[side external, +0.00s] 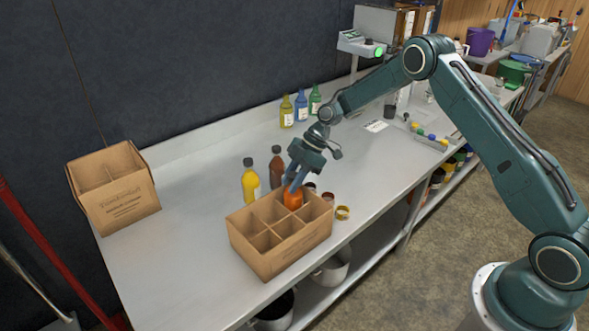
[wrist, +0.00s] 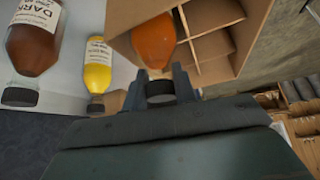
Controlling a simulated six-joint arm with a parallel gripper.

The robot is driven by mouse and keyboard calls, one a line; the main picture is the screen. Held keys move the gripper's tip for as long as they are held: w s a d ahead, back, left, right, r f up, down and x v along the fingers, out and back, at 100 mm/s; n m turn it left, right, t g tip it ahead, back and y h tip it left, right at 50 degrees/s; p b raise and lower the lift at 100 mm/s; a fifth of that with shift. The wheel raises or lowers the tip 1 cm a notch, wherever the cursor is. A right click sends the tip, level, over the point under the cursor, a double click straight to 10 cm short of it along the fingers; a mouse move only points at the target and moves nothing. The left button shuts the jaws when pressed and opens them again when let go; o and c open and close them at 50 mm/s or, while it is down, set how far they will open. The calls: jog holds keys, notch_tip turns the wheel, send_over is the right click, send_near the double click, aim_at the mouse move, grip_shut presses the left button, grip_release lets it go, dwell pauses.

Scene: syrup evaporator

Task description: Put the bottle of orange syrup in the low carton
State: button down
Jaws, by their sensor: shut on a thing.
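The bottle of orange syrup (side external: 293,198) is in my gripper (side external: 298,181), upright at the right back compartment of the low carton (side external: 278,263). Its lower part is hidden behind the carton's walls, and I cannot tell whether it touches the carton's floor. In the wrist view the orange bottle (wrist: 153,42) shows beside the carton's dividers (wrist: 207,45). My gripper (wrist: 158,82) is shut on its neck, by the dark cap. The other compartments that I can see into look empty.
A yellow bottle (side external: 250,182) and a dark brown bottle (side external: 276,167) stand close behind the carton. A taller carton (side external: 113,187) stands at the left. Yellow, blue and green bottles (side external: 301,106) stand at the back.

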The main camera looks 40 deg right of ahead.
jog(key=shift+f, duration=0.35)
jog(key=c, duration=1.1)
grip_release()
jog(key=shift+f, duration=0.1)
jog(key=shift+r, duration=0.2)
jog(key=v, duration=1.2)
